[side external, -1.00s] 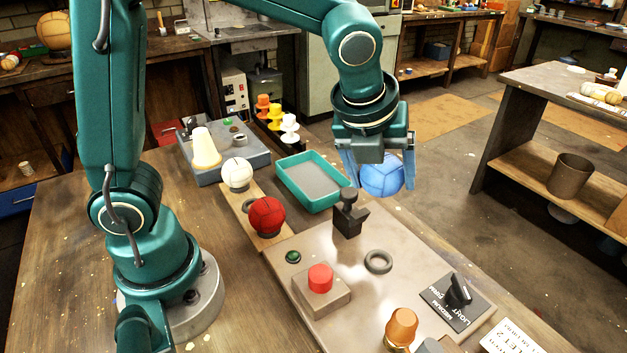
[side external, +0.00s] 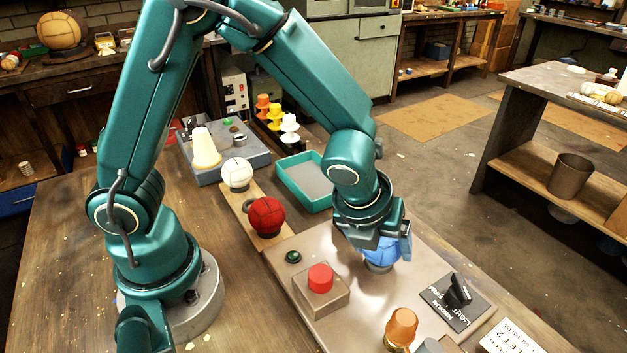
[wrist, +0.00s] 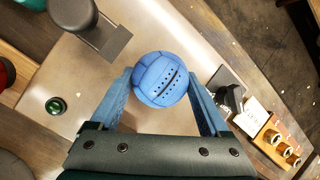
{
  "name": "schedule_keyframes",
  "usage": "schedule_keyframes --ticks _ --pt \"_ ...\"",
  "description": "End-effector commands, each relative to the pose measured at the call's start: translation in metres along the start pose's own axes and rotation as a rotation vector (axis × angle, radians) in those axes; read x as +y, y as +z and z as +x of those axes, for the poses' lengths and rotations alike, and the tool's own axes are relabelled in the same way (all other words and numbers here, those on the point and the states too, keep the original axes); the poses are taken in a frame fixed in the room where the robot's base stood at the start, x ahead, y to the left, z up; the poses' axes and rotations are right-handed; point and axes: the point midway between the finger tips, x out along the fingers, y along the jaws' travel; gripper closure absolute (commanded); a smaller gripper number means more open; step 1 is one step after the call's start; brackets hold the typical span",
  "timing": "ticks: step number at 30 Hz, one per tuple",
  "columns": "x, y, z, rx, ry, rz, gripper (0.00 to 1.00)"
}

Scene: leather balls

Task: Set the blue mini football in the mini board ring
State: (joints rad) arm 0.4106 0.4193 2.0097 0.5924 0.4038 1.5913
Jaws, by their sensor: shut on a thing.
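The blue mini football (side external: 379,255) is between the fingers of my gripper (side external: 384,248), low over the board. In the wrist view the ball (wrist: 160,79) shows its slot and small holes, with a finger of my gripper (wrist: 163,90) on either side. My gripper is shut on it. The mini board ring (side external: 381,268) shows only as a dark edge right beneath the ball; the rest is hidden. I cannot tell whether the ball rests in the ring or hangs just above it.
On the board (side external: 330,332) are a red button on a box (side external: 320,285), a green button (side external: 293,257) and a black rotary switch (side external: 459,291). A red ball (side external: 266,215) and white ball (side external: 237,174) sit left.

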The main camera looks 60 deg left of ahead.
Motion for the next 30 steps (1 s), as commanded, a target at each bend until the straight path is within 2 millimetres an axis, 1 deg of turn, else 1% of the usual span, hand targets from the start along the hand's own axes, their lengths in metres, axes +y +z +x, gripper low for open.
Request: schedule_keyframes --ticks 10,11,12,13,20,23,26,30 --pt "0.001 -0.001 0.003 -0.001 0.000 0.001 0.92" --pt "0.001 -0.001 0.003 -0.001 0.001 0.001 0.17" --pt "0.001 -0.001 0.003 -0.001 0.000 0.000 0.01" --pt "0.001 -0.001 0.003 -0.001 0.000 0.000 0.00" --pt "0.001 -0.001 0.002 -0.001 0.000 0.000 0.00" --pt "0.000 0.001 -0.002 -0.002 -0.002 -0.002 0.00" --pt "-0.001 0.001 -0.011 -0.004 -0.003 -0.002 0.00" --pt "-0.001 0.001 -0.033 -0.003 -0.005 -0.002 0.00"
